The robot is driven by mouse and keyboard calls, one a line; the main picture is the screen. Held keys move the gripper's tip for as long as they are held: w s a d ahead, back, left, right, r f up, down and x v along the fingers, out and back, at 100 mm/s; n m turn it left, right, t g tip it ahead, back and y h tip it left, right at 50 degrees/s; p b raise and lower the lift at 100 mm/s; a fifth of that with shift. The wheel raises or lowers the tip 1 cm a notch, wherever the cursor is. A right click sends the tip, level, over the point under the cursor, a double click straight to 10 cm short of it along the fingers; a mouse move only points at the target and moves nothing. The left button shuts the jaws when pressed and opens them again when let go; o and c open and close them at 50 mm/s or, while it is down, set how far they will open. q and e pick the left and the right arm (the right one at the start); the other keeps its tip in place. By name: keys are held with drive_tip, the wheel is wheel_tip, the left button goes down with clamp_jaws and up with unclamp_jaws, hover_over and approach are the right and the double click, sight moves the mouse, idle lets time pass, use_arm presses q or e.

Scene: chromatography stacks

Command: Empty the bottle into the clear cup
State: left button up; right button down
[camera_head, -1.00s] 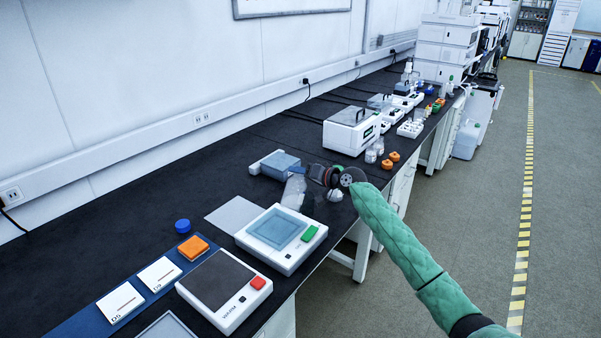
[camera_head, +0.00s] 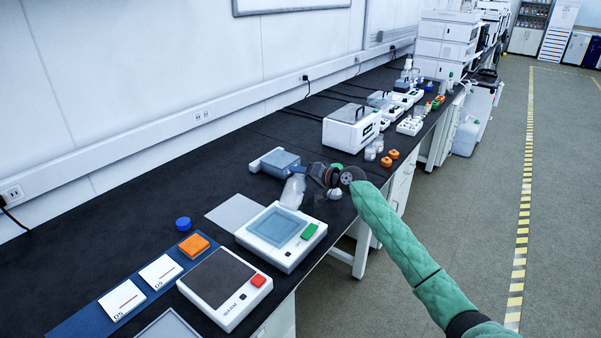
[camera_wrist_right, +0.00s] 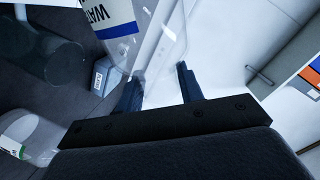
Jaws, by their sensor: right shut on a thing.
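My right gripper (camera_wrist_right: 160,88) is shut on a clear bottle (camera_wrist_right: 160,40) with a white and blue label reading "WAT" in the right wrist view. A clear cylindrical vessel (camera_wrist_right: 42,55), possibly the cup, is at the upper left of the wrist view. The liquid level cannot be made out. My left gripper is not in view.
A white device with a green button (camera_head: 278,236) sits just in front of the gripper. A blue-grey box (camera_head: 281,163) lies behind it. A white instrument (camera_head: 350,128) and orange caps (camera_head: 390,157) are farther along.

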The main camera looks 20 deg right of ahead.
drive_tip(key=shift+f+m, duration=0.2)
drive_tip(key=shift+m, duration=0.1)
drive_tip(key=shift+w+f, duration=0.1)
drive_tip(key=shift+f+m+g+p, duration=0.3)
drive_tip(key=shift+f+m+p, duration=0.05)
drive_tip(key=shift+m, duration=0.05)
drive_tip(key=shift+d+f, duration=0.1)
drive_tip(key=shift+f, duration=0.05)
idle(0.5)
drive_tip(key=shift+w+d+f+m, duration=0.1)
drive_tip(key=shift+w+f+m, duration=0.05)
drive_tip(key=shift+f+m, duration=0.3)
drive_tip(key=shift+p, duration=0.3)
drive_tip(key=shift+f+m+y, duration=0.25)
drive_tip(key=shift+m+y, duration=0.05)
drive_tip(key=shift+m, duration=0.05)
drive_tip(key=shift+w+f, duration=0.1)
drive_tip(key=shift+f, duration=0.05)
drive_tip(key=shift+f+g, duration=0.1)
drive_tip(key=shift+g, duration=0.2)
